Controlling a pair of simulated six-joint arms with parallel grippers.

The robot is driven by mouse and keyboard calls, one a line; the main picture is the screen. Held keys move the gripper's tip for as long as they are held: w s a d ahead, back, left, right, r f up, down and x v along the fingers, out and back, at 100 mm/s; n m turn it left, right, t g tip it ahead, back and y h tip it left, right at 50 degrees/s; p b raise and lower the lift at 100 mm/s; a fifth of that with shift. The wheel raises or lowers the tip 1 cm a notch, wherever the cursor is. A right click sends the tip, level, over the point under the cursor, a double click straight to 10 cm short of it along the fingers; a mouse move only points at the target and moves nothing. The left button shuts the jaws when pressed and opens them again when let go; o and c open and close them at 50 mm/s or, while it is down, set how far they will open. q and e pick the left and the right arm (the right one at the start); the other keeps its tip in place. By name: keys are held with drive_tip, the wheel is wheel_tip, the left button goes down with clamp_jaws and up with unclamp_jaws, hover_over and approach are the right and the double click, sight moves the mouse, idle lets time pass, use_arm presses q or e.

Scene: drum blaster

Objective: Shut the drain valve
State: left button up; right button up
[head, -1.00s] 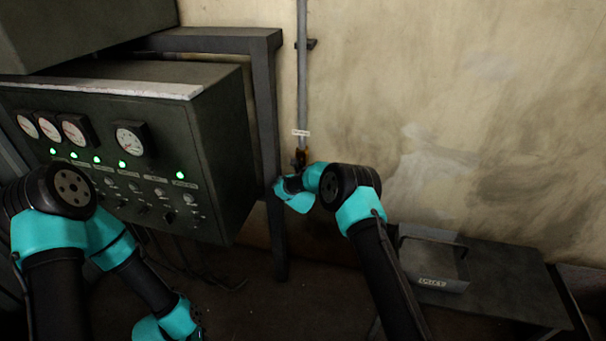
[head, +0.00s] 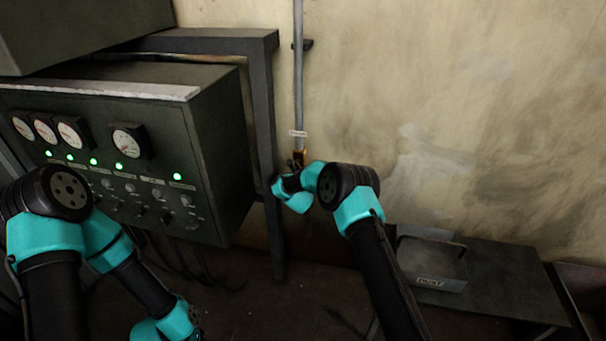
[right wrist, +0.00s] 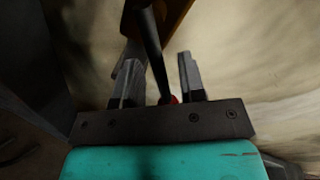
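The drain valve (head: 299,157) is a small brass-coloured fitting at the lower end of the grey wall pipe (head: 299,70), below a small white label. In the head view my right wrist sits just in front of it and hides its lower part. In the right wrist view an orange-brown valve part (right wrist: 176,18) is at the top, and a dark lever (right wrist: 152,45) with a red end runs down between the fingers of my right gripper (right wrist: 158,60). Those fingers are apart, with a visible gap on the right side of the lever.
A dark control cabinet (head: 215,110) with gauges and green lamps stands left of the valve. A dark frame post (head: 265,130) stands close beside my right wrist. A low table (head: 505,285) with a labelled metal box (head: 432,265) is at the lower right. The wall right of the pipe is clear.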

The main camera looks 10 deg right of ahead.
drive_tip(key=v, duration=1.7)
drive_tip(key=shift+s, duration=0.2)
drive_tip(key=shift+r, duration=0.1)
